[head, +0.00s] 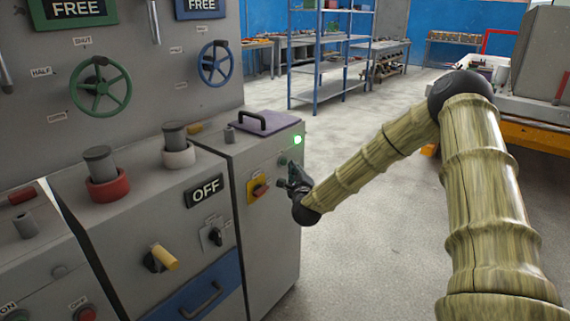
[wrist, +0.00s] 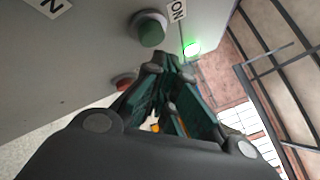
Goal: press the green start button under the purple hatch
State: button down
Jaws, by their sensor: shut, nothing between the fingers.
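The purple hatch (head: 262,125) lies flat on top of the right-hand grey cabinet, with a black handle on it. On the cabinet's side face a green button (wrist: 151,28) shows in the wrist view, next to an ON label. A bright green lamp (wrist: 192,48) is lit near it and also shows in the head view (head: 297,140). A red button (wrist: 125,80) is partly hidden behind my gripper. My gripper (wrist: 168,70) is shut and empty, its fingertips close to the panel and just beside the green button; I cannot tell whether they touch anything.
A yellow plate with a red switch (head: 259,188) is left of my gripper on the cabinet. An OFF sign (head: 205,190), a yellow-handled knob (head: 163,258) and a blue drawer (head: 200,295) are further left. The floor right of the cabinet is clear.

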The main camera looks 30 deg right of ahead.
jog(key=s, duration=0.1)
jog(key=s+d, duration=0.1)
jog(key=s, duration=0.2)
jog(key=shift+s+d+p, duration=0.25)
jog(key=shift+d+p, duration=0.1)
jog(key=shift+d, duration=0.05)
dwell(0.7)
